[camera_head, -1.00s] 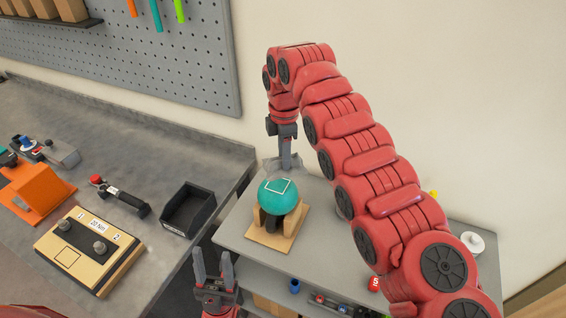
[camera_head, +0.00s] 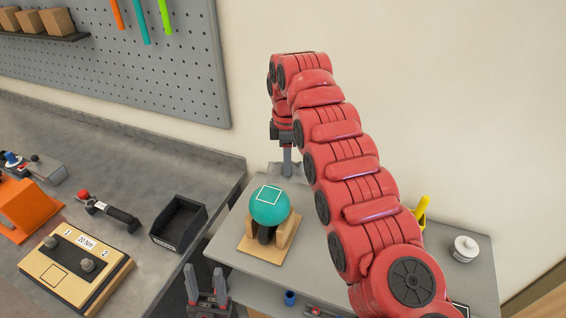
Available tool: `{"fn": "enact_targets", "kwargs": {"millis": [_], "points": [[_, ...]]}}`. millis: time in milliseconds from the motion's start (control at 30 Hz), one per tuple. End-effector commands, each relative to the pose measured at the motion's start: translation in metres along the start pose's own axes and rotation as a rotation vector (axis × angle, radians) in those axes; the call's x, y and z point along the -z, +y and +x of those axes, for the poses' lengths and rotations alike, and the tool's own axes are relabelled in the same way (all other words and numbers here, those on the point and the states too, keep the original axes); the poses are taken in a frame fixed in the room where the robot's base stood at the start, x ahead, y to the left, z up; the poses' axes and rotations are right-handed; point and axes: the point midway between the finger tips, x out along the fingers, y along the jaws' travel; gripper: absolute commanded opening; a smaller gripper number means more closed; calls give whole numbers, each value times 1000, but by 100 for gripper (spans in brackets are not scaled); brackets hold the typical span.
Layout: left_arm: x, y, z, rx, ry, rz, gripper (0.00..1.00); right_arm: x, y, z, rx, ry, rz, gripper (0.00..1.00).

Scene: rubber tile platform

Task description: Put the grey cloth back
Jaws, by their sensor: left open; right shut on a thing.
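A light grey patch that looks like the grey cloth (camera_head: 273,169) shows at the back edge of the grey side table, just behind a teal ball. My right gripper (camera_head: 287,168) reaches down there and is shut on it. Its fingertips are partly hidden, so how much cloth lies between them is hard to see. My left gripper (camera_head: 206,277) is open and empty, low in front of the gap between the workbench and the side table.
The teal ball (camera_head: 269,206) sits on a wooden stand (camera_head: 255,245) close to my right gripper. A black bin (camera_head: 179,223) and a torque tester (camera_head: 75,262) stand on the workbench. A white lidded pot (camera_head: 465,249) stands at the side table's right, where the top is clearer.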

Motion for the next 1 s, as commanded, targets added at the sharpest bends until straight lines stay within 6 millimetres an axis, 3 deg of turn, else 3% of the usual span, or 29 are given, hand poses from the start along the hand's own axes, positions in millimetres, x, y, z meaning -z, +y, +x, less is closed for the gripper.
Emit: {"fn": "enact_targets", "kwargs": {"millis": [633,933,1000], "points": [[-1,0,-5,0,0,0,50,-14,0,3,4,0,115,0],[-2,1,-14,0,0,0,50,-40,6,10,-4,-15,314,0],[-2,1,-14,0,0,0,50,-38,6,10,3,6,325,0]]}}
